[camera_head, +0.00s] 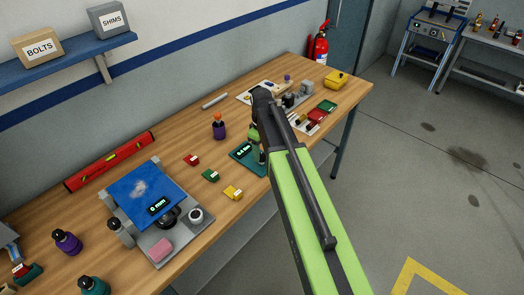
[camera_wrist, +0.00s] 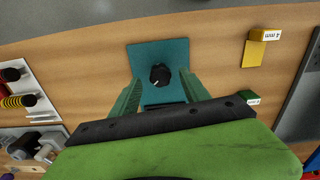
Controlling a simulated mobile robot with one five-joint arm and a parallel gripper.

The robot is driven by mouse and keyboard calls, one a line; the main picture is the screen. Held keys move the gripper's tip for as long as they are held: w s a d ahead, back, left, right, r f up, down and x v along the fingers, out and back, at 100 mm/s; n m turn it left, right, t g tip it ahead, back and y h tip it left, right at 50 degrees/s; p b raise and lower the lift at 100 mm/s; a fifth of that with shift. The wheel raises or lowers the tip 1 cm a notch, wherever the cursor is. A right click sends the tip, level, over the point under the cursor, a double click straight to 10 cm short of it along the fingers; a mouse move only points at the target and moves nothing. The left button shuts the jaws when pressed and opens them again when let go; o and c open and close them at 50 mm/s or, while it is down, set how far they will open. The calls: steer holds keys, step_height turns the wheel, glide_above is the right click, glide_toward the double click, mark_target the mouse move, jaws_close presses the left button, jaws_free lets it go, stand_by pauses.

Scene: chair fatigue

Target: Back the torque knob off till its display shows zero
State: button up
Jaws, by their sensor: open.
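The torque unit is a teal plate (camera_head: 240,157) on the bench in the head view, partly hidden by my arm. Its small display (camera_head: 243,150) shows lit green characters, perhaps 0.4 Nm, too small to read surely. In the wrist view, the black torque knob (camera_wrist: 160,76) sits on the teal plate (camera_wrist: 147,53), with a white pointer mark towards its lower left. My gripper (camera_wrist: 159,82) is open, with one green finger on each side of the knob and gaps between. I cannot tell how far the fingertips are above the plate.
A yellow block (camera_head: 233,192), a green block (camera_head: 210,175) and a red block (camera_head: 192,160) lie left of the unit. A purple bottle (camera_head: 218,130) stands behind. A blue-topped device (camera_head: 150,192) is at the near left. Several small items crowd the bench beyond my gripper.

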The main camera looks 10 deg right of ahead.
step_height(320, 180, up, 16)
steer(key=p, duration=1.4)
steer(key=shift+f, duration=0.2)
steer(key=b, duration=0.4)
glide_toward(262, 156)
steer(key=s+f+m+b, duration=0.1)
steer(key=s+f+b, duration=0.1)
steer(key=s+b, duration=0.1)
steer(key=s+f+m+b, duration=0.1)
steer(key=s+f+b, duration=0.2)
steer(key=s+b, duration=0.1)
steer(key=s+f+m+b, duration=0.1)
steer(key=s+f+b, duration=0.2)
steer(key=s+b, duration=0.1)
steer(key=shift+a+b, duration=0.25)
steer(key=shift+b, duration=0.4)
steer(key=s+m, duration=0.1)
steer(key=m, duration=0.1)
steer(key=s+r+m+p, duration=0.1)
steer(key=m, duration=0.2)
steer(key=shift+s, duration=0.4)
